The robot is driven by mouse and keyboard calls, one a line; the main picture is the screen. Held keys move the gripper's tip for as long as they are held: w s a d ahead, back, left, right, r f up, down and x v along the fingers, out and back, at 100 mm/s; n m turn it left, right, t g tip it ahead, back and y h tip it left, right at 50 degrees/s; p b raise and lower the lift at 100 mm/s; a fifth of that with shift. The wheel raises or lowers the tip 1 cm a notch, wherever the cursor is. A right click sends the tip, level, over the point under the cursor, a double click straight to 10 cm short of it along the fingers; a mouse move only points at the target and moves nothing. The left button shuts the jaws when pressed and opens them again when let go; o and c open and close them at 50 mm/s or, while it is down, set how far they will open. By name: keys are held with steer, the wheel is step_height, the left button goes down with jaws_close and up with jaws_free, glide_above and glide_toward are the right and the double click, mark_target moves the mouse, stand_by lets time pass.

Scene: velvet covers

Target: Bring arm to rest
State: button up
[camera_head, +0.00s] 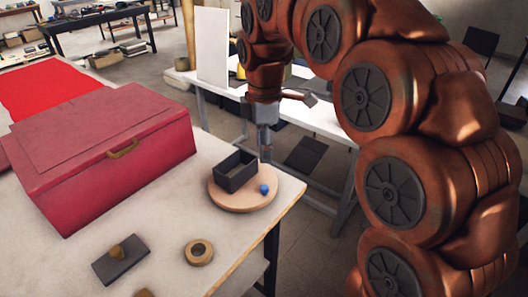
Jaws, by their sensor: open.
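My copper-coloured arm arches in from the right side of the head view. My gripper (265,148) hangs downward at the right edge of the near table, just behind the round wooden board. Its fingertips are small and dark here, with nothing visible between them. A small black open box (235,172) stands on the round wooden board (240,202). A small blue ball (264,189) lies on the board at the box's right, in front of my gripper and apart from it.
A large closed red chest (100,150) fills the table's left side, beside red cloth (45,88). A tape roll (199,252) and a black block with a knob (120,262) lie in front. Behind stands a white table (315,115) with an upright white panel (212,45).

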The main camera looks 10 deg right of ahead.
stand_by(0.3)
steer(key=s+d+f+m, duration=0.1)
steer(key=s+m, duration=0.1)
steer(key=s, duration=0.2)
steer(key=s+d+f+m, duration=0.1)
steer(key=s+d+m, duration=0.1)
steer(key=s, duration=0.3)
steer(key=s+d+f+m+p, duration=0.1)
steer(key=s+m, duration=0.3)
steer(key=shift+s+d+g, duration=0.35)
steer(key=shift+s+g, duration=0.05)
steer(key=s+d+f+m, duration=0.1)
steer(key=s+f+m, duration=0.1)
steer(key=s, duration=0.3)
steer(key=s+d+f+m, duration=0.1)
steer(key=s+f+m, duration=0.1)
steer(key=s+m, duration=0.2)
steer(key=s+f+m+g+p, duration=0.1)
steer(key=s+f+m, duration=0.2)
steer(key=s, duration=0.3)
steer(key=shift+s+d, duration=0.2)
steer(key=shift+d, duration=0.2)
steer(key=shift+c, duration=0.2)
